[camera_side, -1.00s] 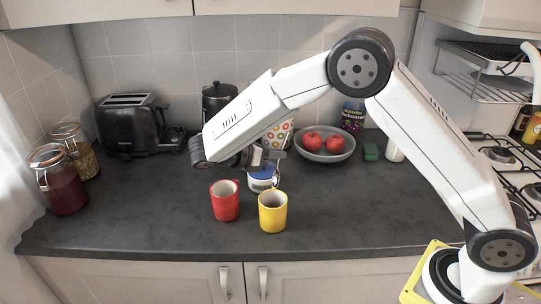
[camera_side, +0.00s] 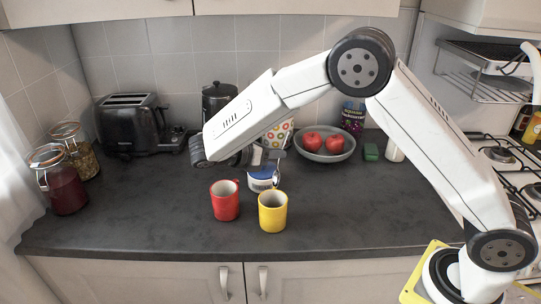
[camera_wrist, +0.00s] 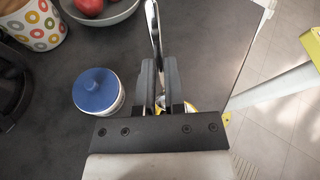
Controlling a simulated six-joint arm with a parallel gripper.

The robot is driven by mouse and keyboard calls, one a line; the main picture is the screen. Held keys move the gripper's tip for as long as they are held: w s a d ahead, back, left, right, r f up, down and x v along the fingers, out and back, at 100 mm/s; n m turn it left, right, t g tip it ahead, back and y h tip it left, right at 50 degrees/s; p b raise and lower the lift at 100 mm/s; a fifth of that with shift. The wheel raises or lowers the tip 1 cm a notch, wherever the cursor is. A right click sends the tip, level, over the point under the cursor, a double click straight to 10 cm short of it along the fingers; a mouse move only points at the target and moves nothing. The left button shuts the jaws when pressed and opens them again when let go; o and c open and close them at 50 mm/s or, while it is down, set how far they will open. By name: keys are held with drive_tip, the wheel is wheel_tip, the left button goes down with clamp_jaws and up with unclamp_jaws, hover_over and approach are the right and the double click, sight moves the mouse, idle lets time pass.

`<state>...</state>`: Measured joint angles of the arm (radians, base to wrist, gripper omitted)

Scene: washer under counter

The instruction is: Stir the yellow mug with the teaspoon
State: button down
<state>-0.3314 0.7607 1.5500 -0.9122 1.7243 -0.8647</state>
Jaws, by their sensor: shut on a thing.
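The yellow mug (camera_side: 272,212) stands upright on the dark counter, near its front edge. My gripper (camera_side: 278,155) is above and behind the mug in the side view. In the wrist view my gripper (camera_wrist: 157,88) is shut on the shiny metal teaspoon (camera_wrist: 154,28). In the side view a small part of the teaspoon (camera_side: 277,180) shows below the gripper, above the yellow mug's rim and apart from it. In the wrist view only slivers of the yellow mug (camera_wrist: 188,105) show behind the gripper.
A red mug (camera_side: 225,201) stands just left of the yellow one. A blue-lidded tub (camera_side: 261,180) stands close behind both. Farther back are a patterned pot (camera_side: 283,135), a bowl (camera_side: 325,156) with red apples, and a toaster (camera_side: 133,123). The counter is clear at front left.

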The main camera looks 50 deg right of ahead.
drive_tip(key=shift+r, duration=2.5)
